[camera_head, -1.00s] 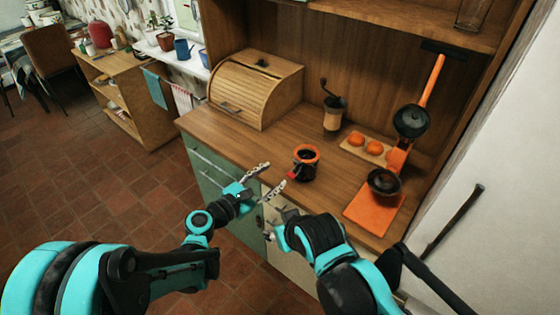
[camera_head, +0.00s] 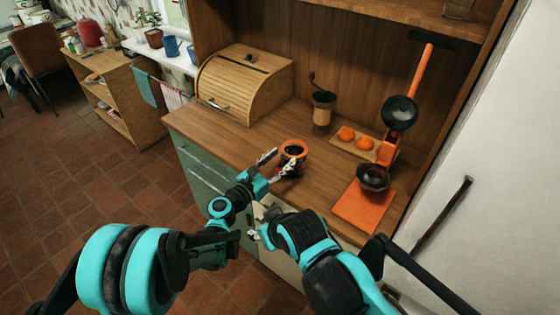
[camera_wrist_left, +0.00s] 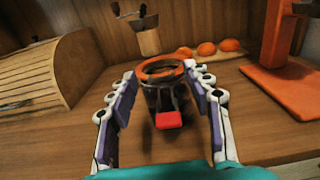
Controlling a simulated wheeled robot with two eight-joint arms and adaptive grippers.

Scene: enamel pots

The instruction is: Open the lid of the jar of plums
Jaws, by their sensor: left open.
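The jar of plums (camera_head: 294,149) is a dark glass jar with an orange ring at its top, upright near the front edge of the wooden counter. In the left wrist view the jar (camera_wrist_left: 165,100) shows a wire clasp and a red tab (camera_wrist_left: 168,120) facing me. My left gripper (camera_head: 276,163) is open, with its fingers on either side of the jar's near part. I cannot tell whether they touch it. My right gripper (camera_head: 262,226) is low in front of the cabinet, partly hidden by its own arm; its fingers are unclear.
A wooden bread box (camera_head: 243,84) stands to the left and a coffee grinder (camera_head: 322,108) behind the jar. Oranges on a board (camera_head: 370,155) and an orange juicer press (camera_head: 364,207) stand to the right. The counter between the bread box and jar is clear.

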